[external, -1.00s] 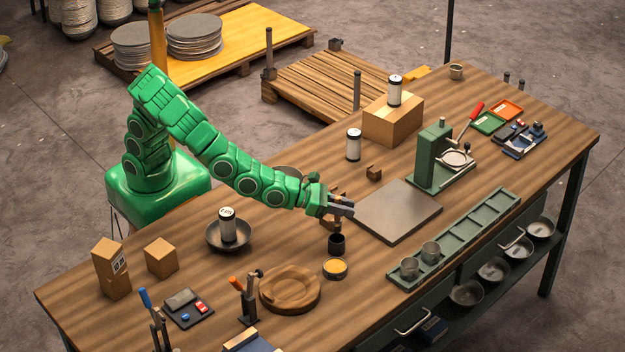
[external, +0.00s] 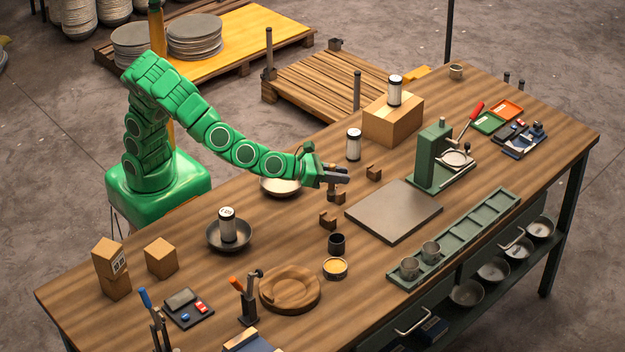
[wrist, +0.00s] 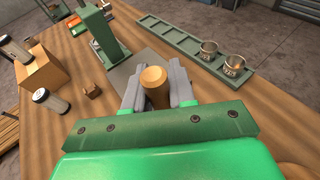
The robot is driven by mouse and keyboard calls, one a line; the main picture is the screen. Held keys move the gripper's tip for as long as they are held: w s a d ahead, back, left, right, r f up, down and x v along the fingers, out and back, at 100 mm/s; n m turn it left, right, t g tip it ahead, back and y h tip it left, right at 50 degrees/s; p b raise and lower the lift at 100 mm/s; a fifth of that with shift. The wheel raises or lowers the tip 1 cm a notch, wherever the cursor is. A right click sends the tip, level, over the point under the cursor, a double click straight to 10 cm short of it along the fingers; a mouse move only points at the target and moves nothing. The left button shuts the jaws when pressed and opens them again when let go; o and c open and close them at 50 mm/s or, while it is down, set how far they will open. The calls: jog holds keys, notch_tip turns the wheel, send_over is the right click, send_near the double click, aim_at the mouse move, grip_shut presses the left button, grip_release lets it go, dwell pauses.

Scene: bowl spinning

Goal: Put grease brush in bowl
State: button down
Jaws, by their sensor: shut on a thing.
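My gripper (external: 338,178) is raised above the table, left of the grey plate. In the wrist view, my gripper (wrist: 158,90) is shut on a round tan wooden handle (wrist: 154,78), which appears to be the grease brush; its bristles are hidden. A shallow metal bowl (external: 278,188) stands left of my gripper in the external view, partly covered by my forearm. Another dark bowl (external: 243,246) further left has a white and black can (external: 227,224) standing in it.
Notched wooden blocks (external: 328,221) sit below my gripper, near a black cup (external: 336,244) and a tin with yellow content (external: 335,268). A grey plate (external: 395,212), a green press (external: 433,155) and a cardboard box (external: 393,121) stand to the right.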

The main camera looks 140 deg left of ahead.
jog(key=s+a+r+n+g+y, duration=0.2)
jog(key=s+r+n+g, duration=0.15)
jog(key=s, duration=0.55)
jog(key=s+d+f+n+g, duration=0.2)
jog(key=s+n+g, duration=0.25)
jog(key=s, duration=1.15)
jog(key=s+d+f+n+g, duration=0.25)
jog(key=s+g, duration=0.35)
jog(key=s, duration=0.9)
jog(key=shift+n+h, duration=0.4)
jog(key=shift+n, duration=0.05)
jog(key=shift+w+a+f, duration=1.35)
jog(key=shift+w+f, duration=0.5)
jog(key=shift+f, duration=0.2)
jog(key=shift+w+a+f, duration=1.35)
jog(key=shift+w+f, duration=0.45)
jog(key=shift+f, duration=0.3)
jog(key=shift+w+a+f, duration=1.35)
jog(key=shift+w+f, duration=0.5)
jog(key=shift+f, duration=0.2)
jog(key=shift+f, duration=0.1)
jog(key=c, duration=0.9)
grip_release()
jog(key=shift+c, duration=0.2)
